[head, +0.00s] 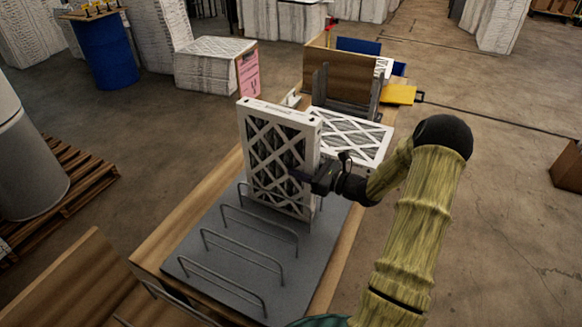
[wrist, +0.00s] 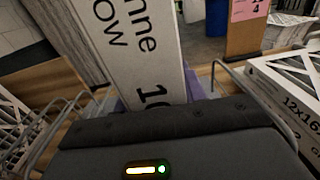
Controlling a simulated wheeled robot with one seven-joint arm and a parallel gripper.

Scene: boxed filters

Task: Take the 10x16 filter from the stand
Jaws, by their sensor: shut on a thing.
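A white-framed filter with a lattice face (head: 275,155) stands upright at the far end of the grey wire stand (head: 205,265). My gripper (head: 308,178) is shut on its right edge. In the wrist view the filter's white edge (wrist: 145,45) fills the upper middle, with print that begins "10"; the rest of the size is hidden. I cannot tell whether its bottom touches the stand's base. Purple-grey finger pads show on both sides of the edge.
Another filter (head: 350,135) lies flat just behind, marked "12x16" in the wrist view (wrist: 290,105). Empty wire loops (head: 250,240) rise from the stand in front. A wooden box (head: 345,75) stands farther back. Open floor lies to the right.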

